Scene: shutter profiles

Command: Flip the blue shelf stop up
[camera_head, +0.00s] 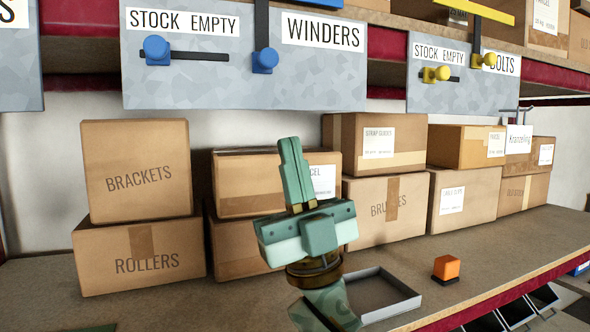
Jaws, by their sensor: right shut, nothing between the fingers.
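The blue shelf stop shows at the top of the camera_head view. Its blue bar (318,2) is cut by the top edge, and a dark lever hangs down in front of the grey panel to a blue knob (265,60). To the left, another blue knob (157,50) sits at the left end of a dark horizontal slot under the STOCK EMPTY label. My right gripper (290,145) points upward, shut and empty, below the grey panel and apart from the lever's knob in the picture. My left gripper is not in view.
Cardboard boxes (140,170) stand stacked along the shelf behind my right gripper. A grey tray (408,302) and an orange block (446,268) lie on the shelf. A second grey panel (430,95) with yellow knobs and a yellow bar (472,10) is at the right.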

